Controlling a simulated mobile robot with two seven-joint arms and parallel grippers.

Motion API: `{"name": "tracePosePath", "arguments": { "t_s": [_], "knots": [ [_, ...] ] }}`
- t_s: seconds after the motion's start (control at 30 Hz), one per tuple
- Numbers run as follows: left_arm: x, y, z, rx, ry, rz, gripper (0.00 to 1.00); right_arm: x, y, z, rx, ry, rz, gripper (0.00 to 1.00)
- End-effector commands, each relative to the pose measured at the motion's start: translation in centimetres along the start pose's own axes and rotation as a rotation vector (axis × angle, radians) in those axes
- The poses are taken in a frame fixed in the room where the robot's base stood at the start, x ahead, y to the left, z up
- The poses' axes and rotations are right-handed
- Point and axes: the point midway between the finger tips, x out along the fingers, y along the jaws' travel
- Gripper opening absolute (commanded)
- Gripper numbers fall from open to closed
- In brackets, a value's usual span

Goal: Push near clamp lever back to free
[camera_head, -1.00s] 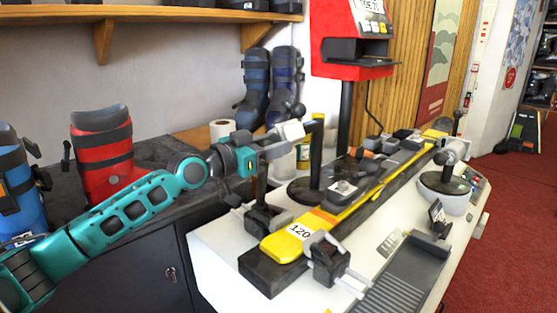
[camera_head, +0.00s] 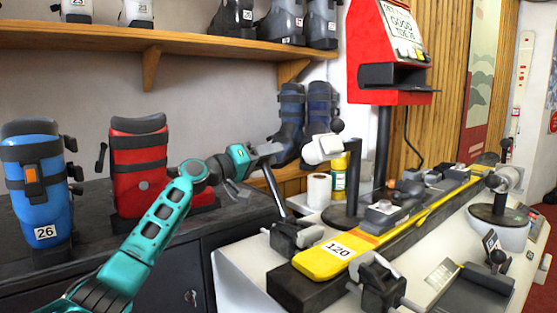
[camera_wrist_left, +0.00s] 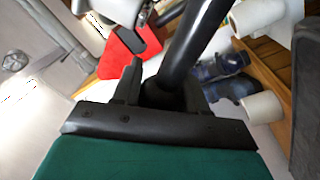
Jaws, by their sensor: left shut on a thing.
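My left gripper (camera_head: 264,156) is shut on the upper end of a dark clamp lever (camera_head: 274,188). The lever rises from a black clamp (camera_head: 292,236) on the left side of the ski and leans left. In the left wrist view the lever (camera_wrist_left: 197,42) is a thick black rod running up from between the fingers; its gripped end is mostly hidden. The yellow ski (camera_head: 325,261), tagged 120, lies on a dark block beside the clamp. A second black clamp (camera_head: 378,285) stands at its right side. My right gripper is not in view.
A white swivel head (camera_head: 322,149) on a black post stands close right of my left gripper. Red (camera_head: 139,168) and blue (camera_head: 38,185) boots stand on the dark counter at left. A paper roll (camera_head: 318,189) and a red machine (camera_head: 388,50) are behind the ski.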

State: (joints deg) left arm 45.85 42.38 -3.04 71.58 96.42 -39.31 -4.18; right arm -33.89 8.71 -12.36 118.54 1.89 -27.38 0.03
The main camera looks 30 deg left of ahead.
Motion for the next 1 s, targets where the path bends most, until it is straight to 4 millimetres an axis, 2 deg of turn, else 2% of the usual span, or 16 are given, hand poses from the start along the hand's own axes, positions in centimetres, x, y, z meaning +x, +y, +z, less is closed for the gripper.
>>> {"name": "tracePosePath", "arguments": {
  "t_s": [0.03,0.3,1.0],
  "knots": [
    [0.1,-1.3,1.3,-0.04,-0.024,-0.01,0.0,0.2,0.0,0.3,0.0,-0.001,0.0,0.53],
    [0.0,-3.3,1.7,-0.152,-0.02,-0.018,0.0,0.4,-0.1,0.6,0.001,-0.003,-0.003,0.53],
    [0.0,-3.6,1.8,-0.166,-0.019,-0.018,0.0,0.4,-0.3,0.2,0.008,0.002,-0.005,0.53]
  ]
}}
